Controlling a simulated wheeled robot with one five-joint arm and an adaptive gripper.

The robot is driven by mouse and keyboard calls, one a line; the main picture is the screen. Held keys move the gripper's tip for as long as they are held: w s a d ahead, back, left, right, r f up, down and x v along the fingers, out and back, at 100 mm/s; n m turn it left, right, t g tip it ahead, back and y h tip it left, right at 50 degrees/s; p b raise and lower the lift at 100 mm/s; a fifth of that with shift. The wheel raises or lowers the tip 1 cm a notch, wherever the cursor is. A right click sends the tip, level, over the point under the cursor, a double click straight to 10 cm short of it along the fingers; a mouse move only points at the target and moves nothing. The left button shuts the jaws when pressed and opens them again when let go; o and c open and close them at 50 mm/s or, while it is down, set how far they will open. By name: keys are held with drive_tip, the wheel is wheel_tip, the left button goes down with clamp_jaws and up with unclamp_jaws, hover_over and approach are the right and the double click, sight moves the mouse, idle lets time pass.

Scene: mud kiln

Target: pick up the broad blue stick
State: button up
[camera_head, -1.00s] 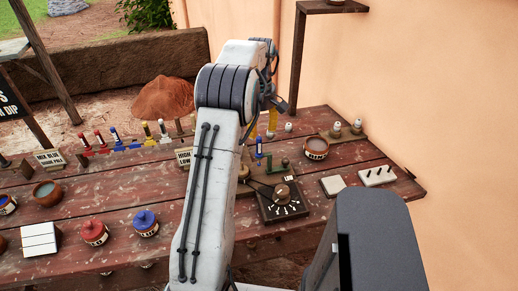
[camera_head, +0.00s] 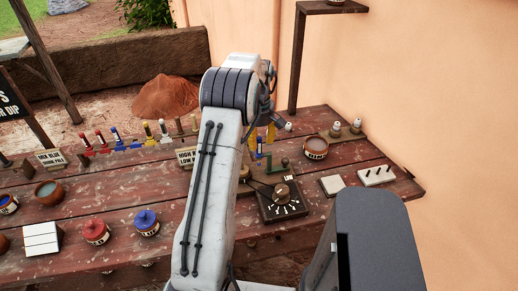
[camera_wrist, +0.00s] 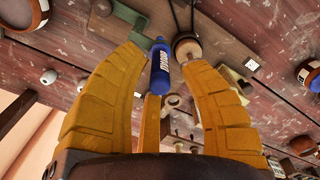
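A blue stick (camera_head: 259,151) with a pale label band stands upright on the table, just left of the green-handled fitting. In the wrist view the blue stick (camera_wrist: 160,72) shows between the spread yellow fingers of my gripper (camera_wrist: 158,85). My gripper (camera_head: 262,139) is open, with its fingers down around the upper part of the stick. I see no clear contact; the gap at each finger cannot be judged exactly. My arm hides part of the table left of it.
A black dial box (camera_head: 281,202) stands in front of the blue stick. A brown bowl (camera_head: 315,147) and a pegged board (camera_head: 376,173) are to the right. The orange wall (camera_head: 430,110) bounds the right side.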

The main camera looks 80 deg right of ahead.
clamp_jaws()
idle(0.3)
wheel_tip(320, 180, up, 10)
drive_tip(key=shift+r, duration=0.1)
idle(0.6)
idle(0.4)
drive_tip(key=shift+f, duration=0.2)
drive_tip(key=shift+f, duration=0.15)
